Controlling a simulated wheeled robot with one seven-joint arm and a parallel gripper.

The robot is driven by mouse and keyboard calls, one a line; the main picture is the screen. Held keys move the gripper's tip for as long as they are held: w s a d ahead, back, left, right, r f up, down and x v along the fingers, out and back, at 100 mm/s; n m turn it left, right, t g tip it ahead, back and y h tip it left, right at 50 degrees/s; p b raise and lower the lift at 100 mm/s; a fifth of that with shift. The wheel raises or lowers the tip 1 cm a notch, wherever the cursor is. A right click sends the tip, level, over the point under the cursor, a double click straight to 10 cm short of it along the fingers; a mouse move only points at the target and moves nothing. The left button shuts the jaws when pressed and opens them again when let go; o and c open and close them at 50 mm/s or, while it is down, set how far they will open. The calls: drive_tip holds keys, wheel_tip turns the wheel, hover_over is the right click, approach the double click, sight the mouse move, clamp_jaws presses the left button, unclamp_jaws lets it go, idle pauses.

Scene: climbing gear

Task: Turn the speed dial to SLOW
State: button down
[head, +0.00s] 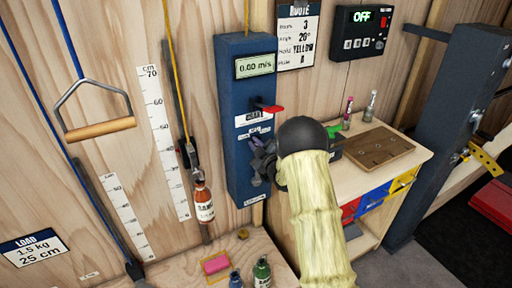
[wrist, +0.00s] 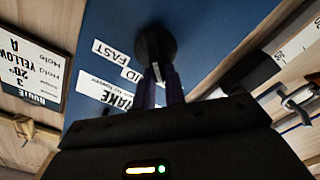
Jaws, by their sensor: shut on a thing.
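The blue control box (head: 232,95) hangs on the wooden wall, with a display reading 0.00 m/s. The black speed dial (wrist: 154,45) is in the wrist view, beside labels reading FAST and, partly covered, "ID". My gripper (wrist: 162,90) is shut on the dial, its two fingers reaching up to the knob. In the head view my gripper (head: 260,164) is at the lower half of the box, and it and my arm hide most of the dial. I cannot see the SLOW label or read the dial's pointer.
A red brake lever (head: 267,108) sticks out just above my gripper. A side table (head: 402,148) with a brown board and small bottles stands at the right. A bottle (head: 203,203) hangs at the left of the box. A pull handle (head: 100,128) hangs further left.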

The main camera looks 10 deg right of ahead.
drive_tip(key=c, duration=1.5)
unclamp_jaws()
drive_tip(key=shift+o, duration=0.2)
drive_tip(key=b+v, duration=0.4)
drive_tip(key=v, duration=1.3)
drive_tip(key=shift+s, duration=0.2)
drive_tip(key=shift+r, duration=0.1)
